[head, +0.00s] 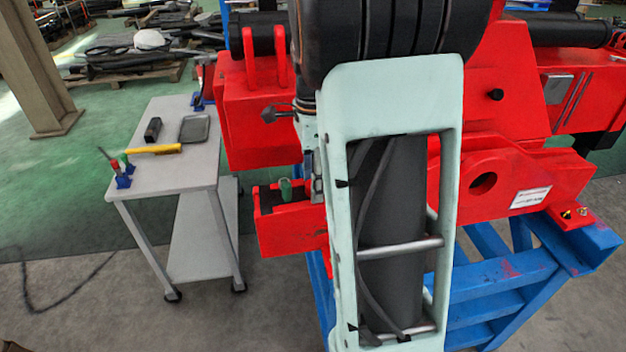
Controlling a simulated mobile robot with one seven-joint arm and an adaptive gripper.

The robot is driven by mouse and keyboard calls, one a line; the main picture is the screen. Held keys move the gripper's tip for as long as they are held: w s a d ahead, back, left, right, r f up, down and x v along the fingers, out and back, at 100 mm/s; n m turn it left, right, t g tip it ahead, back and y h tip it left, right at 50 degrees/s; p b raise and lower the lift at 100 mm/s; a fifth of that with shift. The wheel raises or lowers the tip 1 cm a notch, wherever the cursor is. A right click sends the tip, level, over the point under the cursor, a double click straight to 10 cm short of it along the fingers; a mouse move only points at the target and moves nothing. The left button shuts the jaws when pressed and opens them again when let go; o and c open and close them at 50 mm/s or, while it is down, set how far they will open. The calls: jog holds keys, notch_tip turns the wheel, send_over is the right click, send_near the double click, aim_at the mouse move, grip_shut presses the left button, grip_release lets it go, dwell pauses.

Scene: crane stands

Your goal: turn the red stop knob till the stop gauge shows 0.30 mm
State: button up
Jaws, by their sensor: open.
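I cannot make out the red stop knob or the stop gauge; no dial or reading is legible in the head view. A small green upright piece (285,190) stands on a low red bracket (290,228) of the red crane part. What shows of my gripper (316,182) is a narrow grey and dark strip just right of the green piece, apart from it in the picture. My own pale green frame and dark arm links hide the rest of it and the middle of the crane part. I see nothing held in it.
The red crane part (520,170) rests on a blue stand (500,272). On the left, a grey cart (190,158) carries a yellow-handled tool (153,149), a dark block (152,130), a dark tray (194,129) and small tools in blue holders. Floor left of the cart is mostly clear.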

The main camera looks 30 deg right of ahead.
jog(key=c, duration=1.2)
jog(key=shift+o, duration=0.2)
jog(key=shift+n, duration=0.3)
jog(key=n, duration=0.5)
jog(key=shift+n+p, duration=0.3)
jog(key=shift+p, duration=0.05)
jog(key=n, duration=0.5)
jog(key=shift+n, duration=0.4)
jog(key=o, duration=1.2)
jog(key=shift+c, duration=0.2)
